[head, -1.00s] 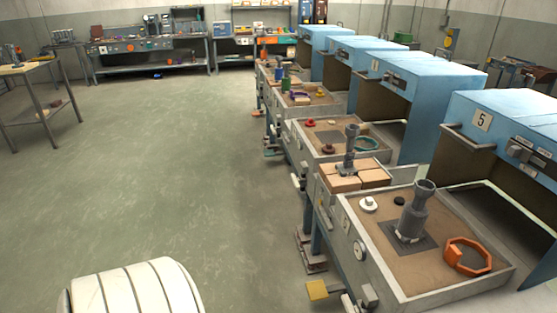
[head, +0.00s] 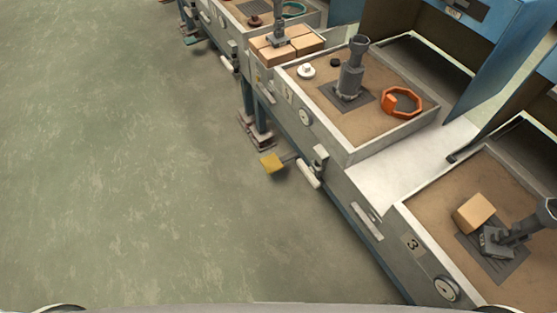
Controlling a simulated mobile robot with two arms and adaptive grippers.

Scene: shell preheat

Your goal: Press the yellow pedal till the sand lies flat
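The yellow pedal (head: 271,163) is a small flat plate low at the foot of a grey sand station, in the middle of the head view. Above it is that station's sand tray (head: 352,153). Brown sand (head: 385,122) fills the tray, with a grey nozzle piece (head: 351,72) upright on a dark square plate, an orange ring (head: 402,101), a white knob (head: 306,71) and a small black piece. From here the sand looks mostly level, but I cannot tell exactly. Nothing touches the pedal. Neither of my grippers is in view.
A second sand tray marked 3 (head: 412,244) stands at lower right, with a tilted grey piece and a tan block (head: 474,212). A green pedal (head: 192,40) shows farther back. Blue hoods (head: 485,40) stand behind the trays. The green floor (head: 110,150) at left is clear.

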